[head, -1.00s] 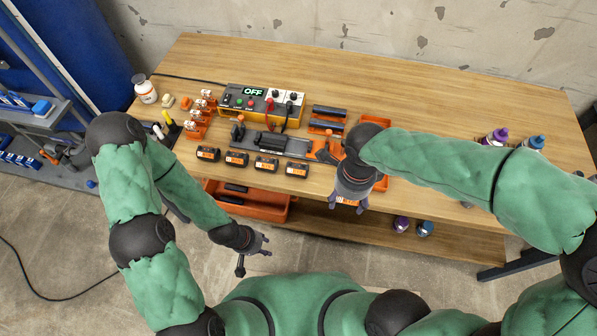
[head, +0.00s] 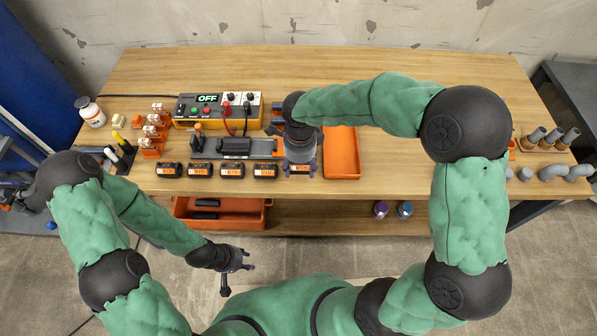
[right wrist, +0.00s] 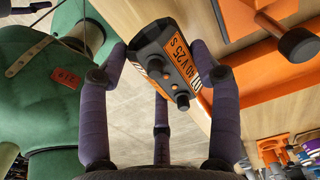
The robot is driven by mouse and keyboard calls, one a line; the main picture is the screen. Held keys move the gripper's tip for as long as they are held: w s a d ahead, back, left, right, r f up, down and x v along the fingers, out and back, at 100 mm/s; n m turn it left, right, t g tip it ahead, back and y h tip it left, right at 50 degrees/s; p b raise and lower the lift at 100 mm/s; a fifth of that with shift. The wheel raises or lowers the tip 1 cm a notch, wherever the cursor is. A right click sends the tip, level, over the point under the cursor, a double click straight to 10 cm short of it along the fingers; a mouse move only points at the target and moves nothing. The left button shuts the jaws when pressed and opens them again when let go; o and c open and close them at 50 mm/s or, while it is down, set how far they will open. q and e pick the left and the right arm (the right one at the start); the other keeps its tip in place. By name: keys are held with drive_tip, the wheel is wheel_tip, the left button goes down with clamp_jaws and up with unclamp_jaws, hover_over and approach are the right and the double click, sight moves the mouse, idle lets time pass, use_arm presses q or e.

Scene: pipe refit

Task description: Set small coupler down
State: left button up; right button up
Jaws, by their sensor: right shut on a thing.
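In the head view the right gripper (head: 300,168) hangs over the table's front part, at the right end of a row of similar labelled blocks (head: 232,170). Part of the held block's orange label shows there; the gripper hides most of it. My left gripper (head: 238,262) is low in front of the table, with its fingers apart and nothing visible between them.
An orange tray (head: 342,155) lies right of my right gripper. A control box (head: 215,110) reading OFF stands at the back left. Grey pipes (head: 550,137) stand at the far right. An orange bin (head: 240,223) sits below.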

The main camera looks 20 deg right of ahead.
sight(299, 171)
drive_tip(key=f, duration=0.2)
drive_tip(key=w+f+b, duration=0.1)
drive_tip(key=f, duration=0.1)
drive_tip(key=shift+s+f+b, duration=0.1)
drive_tip(key=shift+f+b, duration=0.05)
drive_tip(key=shift+b, duration=0.2)
drive_tip(key=o, duration=1.2)
drive_tip(key=shift+c, duration=0.2)
